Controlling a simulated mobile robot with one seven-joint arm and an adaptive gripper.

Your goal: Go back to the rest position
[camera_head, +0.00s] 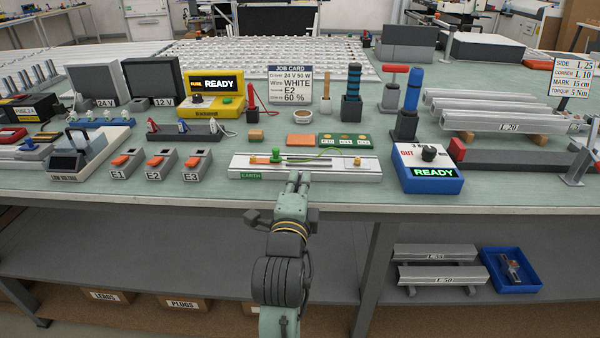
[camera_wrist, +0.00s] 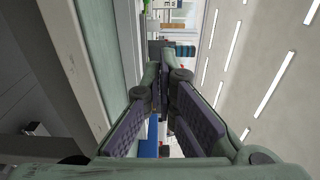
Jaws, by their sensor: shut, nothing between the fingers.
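My gripper (camera_head: 299,180) is at the front edge of the workbench (camera_head: 530,199) in the head view, in front of a light metal profile. Its fingers are together and hold nothing. In the wrist view my gripper's fingers (camera_wrist: 168,88) meet in the middle of the picture, and the bench edge (camera_wrist: 92,60) runs down the left side. The profile (camera_head: 225,171) lies on the bench just beyond the fingertips, with an "EARTH" label and a green clip with a green wire. I cannot tell whether the fingertips touch the profile.
A blue box (camera_head: 428,168) reading "READY" stands right of the profile. Switch blocks E1 (camera_head: 122,163), E2 (camera_head: 158,164) and E3 (camera_head: 193,165) stand left. A job card (camera_head: 293,87) stands behind. A lower shelf (camera_head: 210,276) is under the bench. The bench's front strip is mostly clear.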

